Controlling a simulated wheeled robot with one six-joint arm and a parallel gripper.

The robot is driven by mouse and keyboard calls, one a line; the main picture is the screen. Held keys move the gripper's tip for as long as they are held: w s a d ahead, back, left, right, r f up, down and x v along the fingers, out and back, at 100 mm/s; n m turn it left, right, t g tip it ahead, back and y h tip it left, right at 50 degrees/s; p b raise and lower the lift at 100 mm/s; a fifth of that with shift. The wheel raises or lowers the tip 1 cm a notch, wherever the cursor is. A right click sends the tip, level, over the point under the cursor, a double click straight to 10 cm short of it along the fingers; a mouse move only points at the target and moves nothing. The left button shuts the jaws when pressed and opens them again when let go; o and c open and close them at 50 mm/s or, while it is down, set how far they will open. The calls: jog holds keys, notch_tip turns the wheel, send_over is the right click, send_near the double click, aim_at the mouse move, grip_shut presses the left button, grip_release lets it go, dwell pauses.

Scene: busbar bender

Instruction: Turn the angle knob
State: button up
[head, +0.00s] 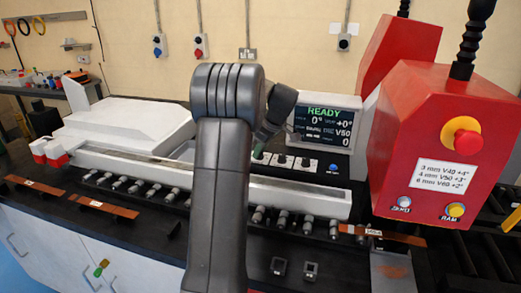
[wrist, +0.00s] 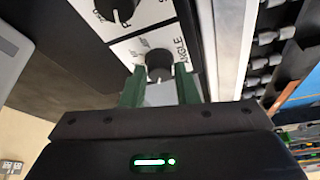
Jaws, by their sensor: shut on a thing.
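The angle knob (wrist: 158,62) is a small dark round knob on a white panel plate lettered "ANGLE" in the wrist view. My gripper (wrist: 160,76) has its two green fingers on either side of it, shut on the knob. In the head view my arm hides most of the gripper and the knob. The display (head: 325,124) behind it reads "READY", 0°, +0° and V50; its smaller text is too blurred to read.
Another knob (wrist: 122,10) sits close beside the angle knob. A red machine housing (head: 415,130) with a red stop button (head: 467,144) stands at the right. Copper strips (head: 102,208) and dark tooling blocks (head: 310,270) lie on the black bench.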

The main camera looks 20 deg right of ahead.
jog(key=shift+n+g+y, duration=0.4)
jog(key=shift+n, duration=1.1)
jog(key=o, duration=1)
jog(key=shift+c, duration=0.2)
jog(key=v, duration=1.4)
jog(key=shift+w+b, duration=0.15)
jog(key=shift+b, duration=0.25)
jog(key=shift+f, duration=0.15)
